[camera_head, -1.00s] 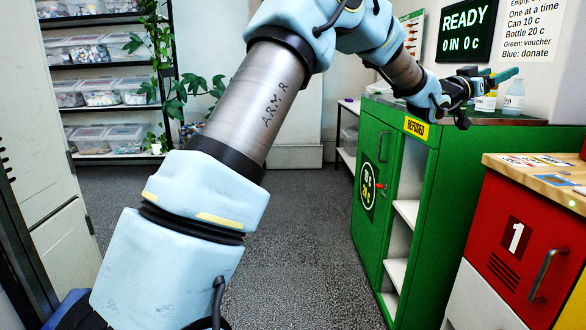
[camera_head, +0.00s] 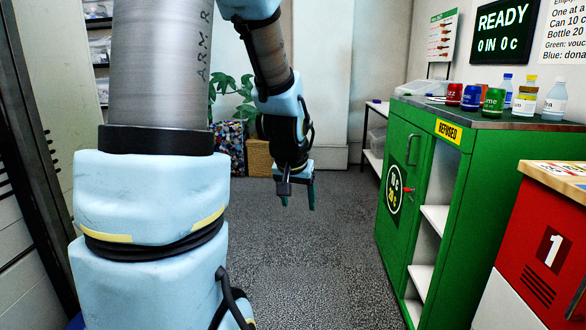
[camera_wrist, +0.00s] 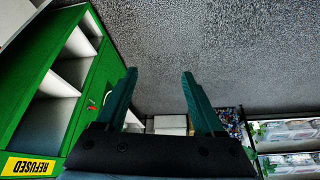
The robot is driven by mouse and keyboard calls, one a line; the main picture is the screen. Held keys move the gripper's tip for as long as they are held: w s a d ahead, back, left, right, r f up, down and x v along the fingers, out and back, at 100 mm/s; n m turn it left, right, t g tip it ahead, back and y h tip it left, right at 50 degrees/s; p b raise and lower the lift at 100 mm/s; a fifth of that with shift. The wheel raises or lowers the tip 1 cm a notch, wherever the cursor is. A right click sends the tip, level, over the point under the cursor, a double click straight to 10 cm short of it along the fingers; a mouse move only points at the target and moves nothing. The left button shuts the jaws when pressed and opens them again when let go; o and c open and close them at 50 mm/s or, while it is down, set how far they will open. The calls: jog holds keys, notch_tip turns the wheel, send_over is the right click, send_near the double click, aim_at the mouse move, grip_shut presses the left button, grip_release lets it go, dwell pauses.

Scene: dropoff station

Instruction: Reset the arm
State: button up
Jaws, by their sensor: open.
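My gripper (camera_head: 298,190) hangs from my bent arm, pointing down over the grey floor in the middle of the head view. It is left of the green machine and apart from it. In the wrist view my gripper (camera_wrist: 158,85) shows two green fingers spread apart with nothing between them.
A green machine (camera_head: 393,235) with open shelves and a "REFUSED" label stands to the right, with several cans and bottles on top. A red cabinet (camera_head: 525,240) marked 1 is at far right. A plant (camera_head: 232,98) and boxes stand behind. The floor (camera_head: 300,270) is clear.

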jog(key=s+a+f+n+g+y, duration=0.1)
jog(key=s+a+f+g, duration=0.1)
jog(key=s+a, duration=0.3)
jog(key=s+a+f+n+g, duration=0.1)
jog(key=s+a, duration=0.2)
jog(key=s, duration=0.5)
notch_tip(320, 180, up, 15)
jog(key=p, duration=1.5)
jog(key=shift+w+r+p, duration=0.2)
jog(key=shift+w+p, duration=0.15)
jog(key=shift+w, duration=0.1)
jog(key=shift+d, duration=0.1)
jog(key=shift+c, duration=0.3)
